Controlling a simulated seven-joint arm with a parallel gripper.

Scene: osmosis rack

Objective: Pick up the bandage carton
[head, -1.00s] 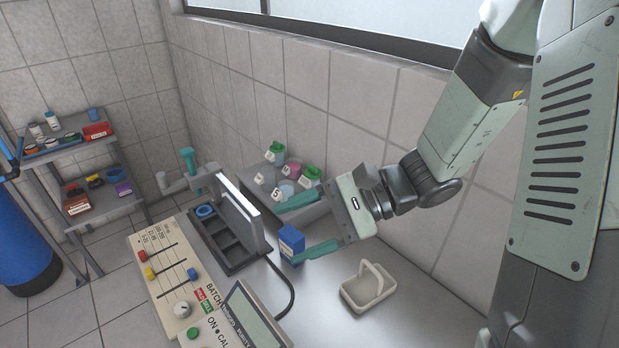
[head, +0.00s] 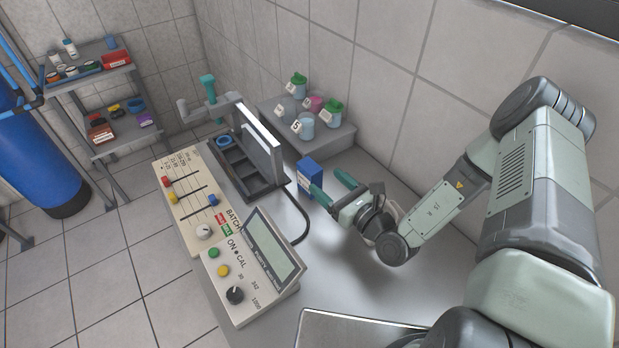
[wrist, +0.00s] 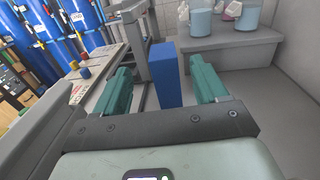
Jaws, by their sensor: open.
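The bandage carton appears to be the blue box (head: 309,171) standing upright on the grey counter; I can read no label on it. In the wrist view the blue box (wrist: 166,75) stands centred between my two green fingers, with a gap on each side. My gripper (head: 331,184) is open and empty, low over the counter, its fingers pointing at the box. The gripper also shows in the wrist view (wrist: 160,82). I cannot tell whether the fingertips reach past the box's near face.
A dark compartment tray with an upright lid (head: 262,150) stands left of the box, and a control panel (head: 250,262) in front. Lidded jars (head: 304,125) stand on a raised grey step (head: 343,138) behind. A pale handled basket is mostly hidden behind my gripper.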

